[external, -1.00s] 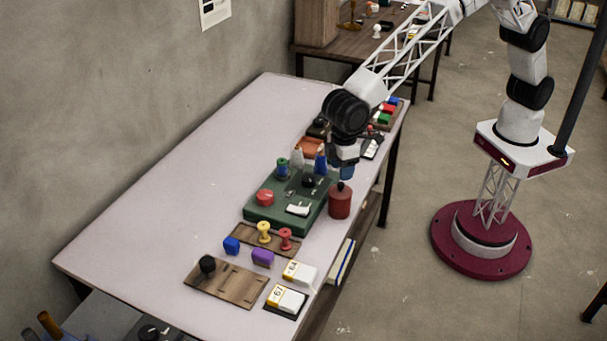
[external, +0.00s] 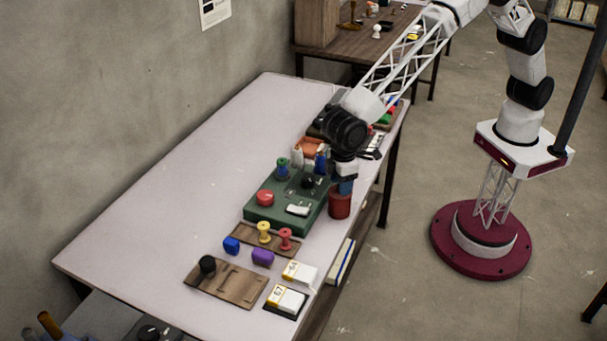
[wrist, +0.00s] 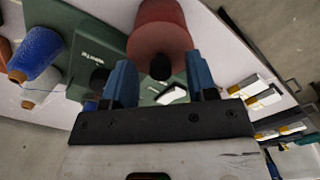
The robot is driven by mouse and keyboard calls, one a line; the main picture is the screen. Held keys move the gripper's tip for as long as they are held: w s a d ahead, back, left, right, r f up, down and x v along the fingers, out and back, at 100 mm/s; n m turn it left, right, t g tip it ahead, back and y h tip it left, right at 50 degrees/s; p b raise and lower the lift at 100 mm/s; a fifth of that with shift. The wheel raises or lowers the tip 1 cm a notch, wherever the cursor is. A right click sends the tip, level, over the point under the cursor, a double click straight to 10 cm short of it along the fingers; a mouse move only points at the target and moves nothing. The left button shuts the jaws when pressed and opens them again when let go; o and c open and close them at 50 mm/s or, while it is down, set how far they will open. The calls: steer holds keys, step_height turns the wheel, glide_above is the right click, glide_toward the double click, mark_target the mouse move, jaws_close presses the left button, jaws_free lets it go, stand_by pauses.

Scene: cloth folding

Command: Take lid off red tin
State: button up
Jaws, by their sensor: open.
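The red tin (external: 340,206) stands near the table's right edge, beside the green box. In the wrist view the red tin (wrist: 157,28) shows with the dark knob of its lid (wrist: 161,67) toward me. My gripper (external: 346,187) is right over the tin in the external view and hides its top. In the wrist view the blue fingers of my gripper (wrist: 160,82) are apart, one on each side of the knob. I cannot tell whether they touch it. The lid appears to be on the tin.
The green box (external: 262,214) with a red button (external: 265,198) and several knobs is close left of the tin. Yellow and red spools (external: 264,232), blocks and labelled white boxes (external: 300,273) lie nearer the camera. The table's left half (external: 170,200) is clear.

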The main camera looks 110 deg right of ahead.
steer(key=shift+f, duration=0.45)
jaws_close()
stand_by(0.4)
steer(key=shift+r, duration=0.15)
steer(key=shift+r, duration=1.45)
steer(key=shift+s+r, duration=0.2)
steer(key=shift+r, duration=0.05)
steer(key=s+d+r, duration=0.1)
steer(key=s+d, duration=0.2)
steer(key=s, duration=1.2)
steer(key=shift+s+d+r, duration=0.15)
steer(key=shift+d, duration=0.05)
